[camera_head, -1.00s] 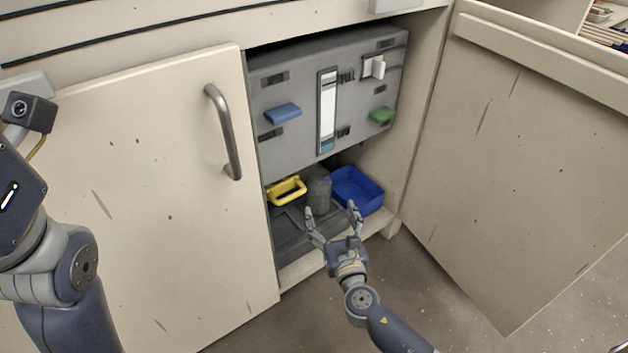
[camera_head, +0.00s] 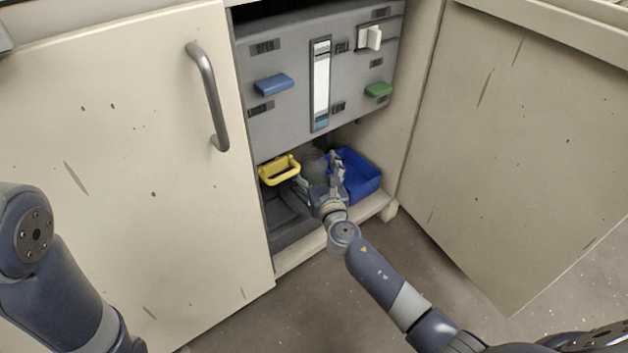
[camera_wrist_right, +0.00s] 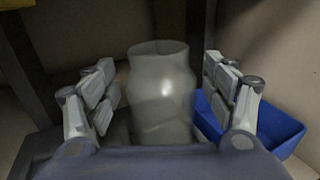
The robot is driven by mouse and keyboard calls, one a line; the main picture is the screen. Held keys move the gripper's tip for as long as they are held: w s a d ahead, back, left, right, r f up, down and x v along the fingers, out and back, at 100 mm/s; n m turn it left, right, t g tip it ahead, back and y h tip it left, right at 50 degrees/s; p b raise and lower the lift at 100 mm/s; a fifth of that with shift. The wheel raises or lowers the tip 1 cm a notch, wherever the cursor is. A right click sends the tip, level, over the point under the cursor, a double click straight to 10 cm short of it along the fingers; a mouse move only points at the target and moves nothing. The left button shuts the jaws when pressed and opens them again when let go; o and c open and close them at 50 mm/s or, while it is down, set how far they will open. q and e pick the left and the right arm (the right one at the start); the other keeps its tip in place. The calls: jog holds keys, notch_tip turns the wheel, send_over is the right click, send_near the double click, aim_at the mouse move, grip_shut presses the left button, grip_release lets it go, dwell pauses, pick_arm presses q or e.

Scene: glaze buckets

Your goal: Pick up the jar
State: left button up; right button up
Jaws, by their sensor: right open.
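The jar (camera_wrist_right: 160,95) is grey, translucent and upright inside the cupboard, with a wide open mouth. In the head view the jar (camera_head: 314,163) is mostly hidden behind my right gripper (camera_head: 322,172). In the right wrist view my right gripper (camera_wrist_right: 160,95) is open, with one finger on each side of the jar. A gap shows between the jar and each finger. Of my left arm, only links show at the lower left of the head view; its gripper is out of view.
A blue bin (camera_head: 360,180) stands close on the jar's right. A yellow handle (camera_head: 279,170) is on its left. A grey panel box (camera_head: 290,105) with blue and green knobs hangs above. Cupboard doors (camera_head: 120,150) flank the opening; the right one stands open.

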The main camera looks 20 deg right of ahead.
jog(key=shift+w, duration=0.3)
jog(key=shift+c, duration=0.4)
jog(key=c, duration=1.1)
jog(key=shift+r, duration=0.2)
